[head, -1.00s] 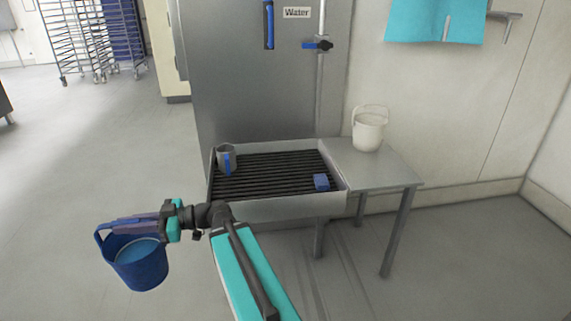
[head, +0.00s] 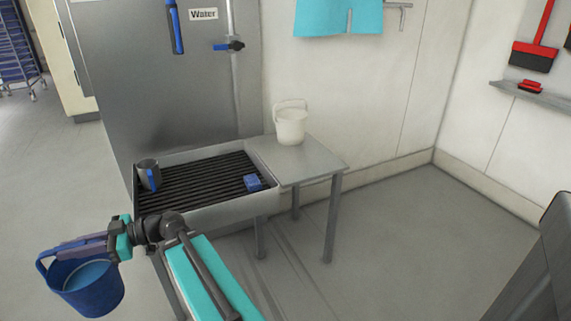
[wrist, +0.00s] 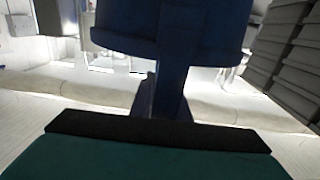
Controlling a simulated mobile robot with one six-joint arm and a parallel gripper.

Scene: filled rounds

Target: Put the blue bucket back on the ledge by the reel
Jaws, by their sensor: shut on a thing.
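The blue bucket (head: 88,292) hangs at the lower left of the head view, roughly upright. A lighter blue surface, perhaps liquid, shows inside it. My gripper (head: 72,249) is shut on the bucket at its upper edge or handle; the exact hold is hard to make out. In the wrist view the dark blue bucket (wrist: 205,28) fills the upper middle, with a strip running down from it. A grey ledge (head: 516,91) runs along the right wall. No reel shows, so I cannot tell if this is the ledge by the reel.
A sink with a black grate (head: 200,184) holds a grey mug (head: 148,175) and a blue block (head: 253,183). A white bucket (head: 291,124) stands on the side table (head: 318,164). A red brush (head: 531,86) lies on the ledge. Floor (head: 410,220) right of the table is clear.

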